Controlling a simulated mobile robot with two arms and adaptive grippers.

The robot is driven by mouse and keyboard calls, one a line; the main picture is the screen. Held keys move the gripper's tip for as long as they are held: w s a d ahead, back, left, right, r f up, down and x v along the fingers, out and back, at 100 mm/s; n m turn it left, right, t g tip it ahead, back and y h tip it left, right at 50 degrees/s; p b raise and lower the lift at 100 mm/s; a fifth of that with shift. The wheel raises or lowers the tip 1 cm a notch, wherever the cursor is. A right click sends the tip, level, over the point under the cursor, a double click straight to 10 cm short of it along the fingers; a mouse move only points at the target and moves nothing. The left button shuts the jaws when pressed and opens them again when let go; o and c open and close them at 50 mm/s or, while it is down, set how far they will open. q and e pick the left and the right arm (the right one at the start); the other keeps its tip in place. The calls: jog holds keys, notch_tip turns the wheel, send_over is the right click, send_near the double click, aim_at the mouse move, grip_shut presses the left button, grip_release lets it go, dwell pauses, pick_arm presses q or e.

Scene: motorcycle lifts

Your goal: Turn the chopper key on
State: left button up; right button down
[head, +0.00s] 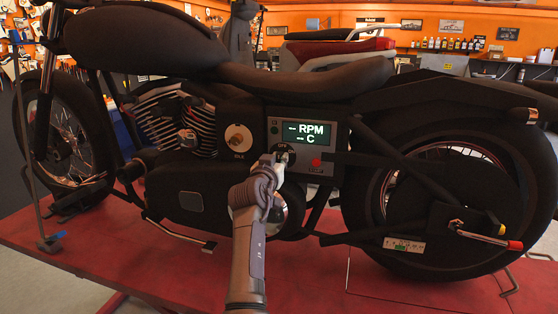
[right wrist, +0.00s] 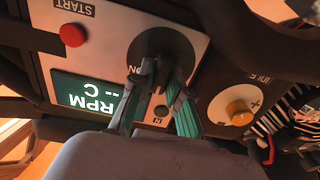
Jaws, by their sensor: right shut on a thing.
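The black chopper (head: 305,82) stands side-on on a red lift. Its grey control panel (head: 328,160) carries a black round key switch, seen in the right wrist view (right wrist: 148,42), where the picture is upside down. My right gripper (head: 280,157) is at this switch, with its fingers (right wrist: 158,72) closed together over the disc's face. The key is mostly hidden between the fingertips, so its exact angle is unclear. The lit display (head: 308,134) reads RPM and C, and shows in the right wrist view too (right wrist: 88,95). My left gripper is not in view.
A red START button (right wrist: 72,35) sits on the same panel, also visible in the head view (head: 316,162). An orange IDLE knob (right wrist: 239,112) is on the other side of the switch. The red lift platform (head: 190,262) lies below; the rear wheel is at right.

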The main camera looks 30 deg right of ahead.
jog(key=shift+f+b, duration=0.2)
jog(key=shift+b, duration=0.4)
jog(key=m+b, duration=0.7)
jog(key=b, duration=0.3)
jog(key=shift+s+d+f, duration=0.1)
jog(key=m+b, duration=0.1)
jog(key=m, duration=0.1)
jog(key=shift+m+b, duration=0.3)
jog(key=shift+b, duration=0.1)
jog(key=shift+m+b, duration=0.5)
jog(key=shift+m, duration=0.6)
jog(key=shift+r, duration=0.2)
